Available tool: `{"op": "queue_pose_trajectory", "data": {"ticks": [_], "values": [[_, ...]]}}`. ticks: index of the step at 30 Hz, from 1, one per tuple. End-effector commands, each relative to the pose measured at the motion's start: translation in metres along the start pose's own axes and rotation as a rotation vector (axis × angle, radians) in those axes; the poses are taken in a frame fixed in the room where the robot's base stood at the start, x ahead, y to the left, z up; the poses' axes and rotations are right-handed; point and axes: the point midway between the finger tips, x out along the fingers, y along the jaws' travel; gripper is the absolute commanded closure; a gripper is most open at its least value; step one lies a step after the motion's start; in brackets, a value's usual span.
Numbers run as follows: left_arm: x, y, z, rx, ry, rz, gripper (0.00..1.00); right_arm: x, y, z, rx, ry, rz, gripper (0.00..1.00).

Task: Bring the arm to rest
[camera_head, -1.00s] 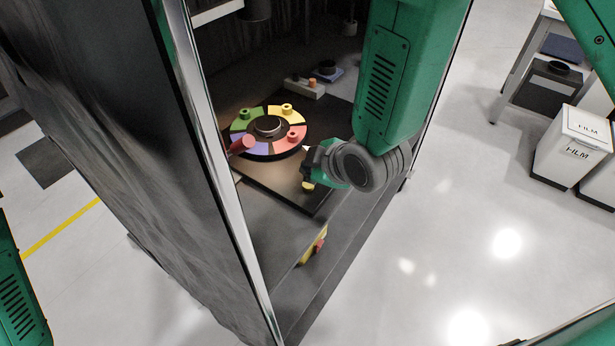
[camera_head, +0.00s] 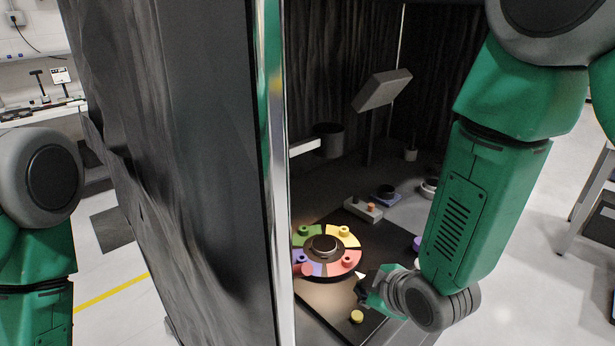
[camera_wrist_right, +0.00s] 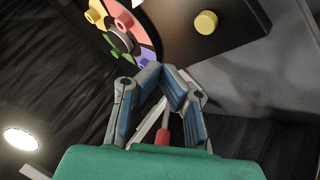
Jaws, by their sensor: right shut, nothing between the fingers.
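My right arm (camera_head: 475,210) reaches down into a dark booth. Its gripper (camera_head: 366,284) hangs at the lower right of a round colour-segmented wheel (camera_head: 325,274) with small coloured pegs. In the right wrist view the fingers (camera_wrist_right: 160,70) meet at their tips and nothing shows between them. The wheel (camera_wrist_right: 146,22) is beyond them at the upper left. A yellow knob (camera_head: 357,316) sits on the dark board near the gripper, apart from it; it also shows in the right wrist view (camera_wrist_right: 206,22). My left arm (camera_head: 38,235) is at the left edge; its gripper is out of view.
A tall dark panel (camera_head: 180,150) with a chrome edge (camera_head: 272,150) stands left of the wheel. Behind it are a tilted grey box (camera_head: 382,90), a dark cup (camera_head: 328,140) and a small peg block (camera_head: 363,209).

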Motion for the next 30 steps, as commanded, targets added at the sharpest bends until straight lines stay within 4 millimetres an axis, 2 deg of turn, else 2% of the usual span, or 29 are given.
{"op": "queue_pose_trajectory", "data": {"ticks": [2, 5, 9, 12, 15, 21, 22, 24, 30], "values": [[0.000, 0.000, 0.000, 0.000, 0.000, 0.000, 0.60, 0.001, -0.014, 0.023, 0.070, -0.043, -0.030, 1.00], [0.000, 0.000, 0.000, 0.000, 0.000, 0.000, 0.60, -0.001, -0.044, 0.071, 0.235, -0.141, -0.085, 1.00], [0.000, 0.000, 0.000, 0.000, 0.000, 0.000, 0.60, -0.020, -0.102, 0.154, 0.534, -0.339, -0.155, 1.00], [0.000, 0.000, 0.000, 0.000, 0.000, 0.000, 0.60, -0.041, -0.139, 0.199, 0.712, -0.475, -0.178, 1.00], [0.000, 0.000, 0.000, 0.000, 0.000, 0.000, 0.60, -0.065, -0.172, 0.235, 0.858, -0.601, -0.185, 1.00], [0.000, 0.000, 0.000, 0.000, 0.000, 0.000, 0.60, -0.117, -0.228, 0.290, 1.103, -0.841, -0.167, 1.00], [0.014, 0.000, 0.000, 0.000, 0.001, 0.000, 0.60, -0.101, -0.229, 0.292, 1.087, -0.816, -0.165, 1.00], [0.033, 0.000, 0.001, 0.000, 0.001, 0.000, 0.60, -0.085, -0.235, 0.298, 1.073, -0.805, -0.164, 1.00], [0.082, 0.001, 0.004, 0.000, 0.000, 0.000, 0.60, -0.045, -0.254, 0.317, 1.041, -0.786, -0.163, 1.00]]}}
